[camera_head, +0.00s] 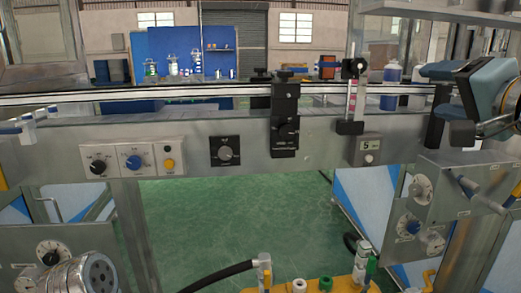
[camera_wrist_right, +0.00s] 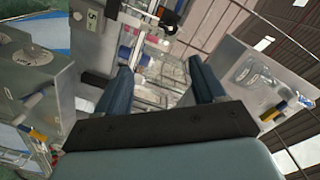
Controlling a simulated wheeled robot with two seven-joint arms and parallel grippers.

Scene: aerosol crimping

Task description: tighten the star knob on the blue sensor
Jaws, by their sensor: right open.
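My right gripper (camera_head: 432,100) is at the upper right of the head view, beside the right end of the conveyor rail. It is open, and in the right wrist view (camera_wrist_right: 162,78) its two dark blue fingers stand wide apart with nothing gripped between them. A black bracket unit (camera_head: 285,118) with small dark knobs is clamped on the rail, left of the gripper. A clamp post with a black round knob (camera_head: 355,66) stands nearer the gripper. I cannot tell for certain which part is the blue sensor or its star knob. My left gripper is not in view.
A metal control box (camera_head: 430,205) stands below the gripper.

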